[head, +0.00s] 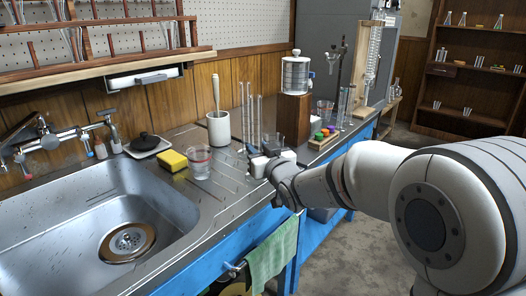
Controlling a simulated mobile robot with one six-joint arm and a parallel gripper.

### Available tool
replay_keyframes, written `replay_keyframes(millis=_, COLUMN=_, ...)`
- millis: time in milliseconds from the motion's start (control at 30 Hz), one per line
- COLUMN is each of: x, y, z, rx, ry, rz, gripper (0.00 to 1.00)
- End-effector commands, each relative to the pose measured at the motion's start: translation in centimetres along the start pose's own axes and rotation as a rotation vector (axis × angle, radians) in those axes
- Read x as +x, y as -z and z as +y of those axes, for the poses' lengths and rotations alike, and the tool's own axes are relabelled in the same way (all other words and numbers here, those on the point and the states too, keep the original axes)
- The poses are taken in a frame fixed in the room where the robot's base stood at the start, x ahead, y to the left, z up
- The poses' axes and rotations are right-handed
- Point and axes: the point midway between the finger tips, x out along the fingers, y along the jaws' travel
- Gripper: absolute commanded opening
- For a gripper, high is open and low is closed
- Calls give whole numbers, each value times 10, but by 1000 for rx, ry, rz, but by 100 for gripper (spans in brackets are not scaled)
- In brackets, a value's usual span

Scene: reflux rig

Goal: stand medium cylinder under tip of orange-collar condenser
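My gripper (262,160) is low over the counter, at the foot of several tall, thin clear glass cylinders (250,118) right of the white mortar. I cannot tell which one is the medium cylinder. Whether the fingers are open or shut on a cylinder is too small to tell. A glass condenser (376,50) stands upright against a wooden board at the far right end of the counter. No orange collar can be made out on it, and its lower tip is unclear.
A wooden block (294,118) with a metal-and-glass vessel (296,74) stands behind my gripper. A rack with coloured stoppers (324,136), a beaker (200,162), a yellow sponge (173,160) and a white mortar (219,128) are nearby. The sink (100,215) is at left.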

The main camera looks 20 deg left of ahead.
Motion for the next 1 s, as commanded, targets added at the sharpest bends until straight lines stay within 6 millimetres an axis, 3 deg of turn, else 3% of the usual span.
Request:
replay_keyframes(millis=267, x=0, y=0, z=0, rx=0, ry=1, rz=-1, gripper=6)
replay_keyframes(millis=1000, x=0, y=31, z=0, rx=0, ry=0, rz=1, gripper=6)
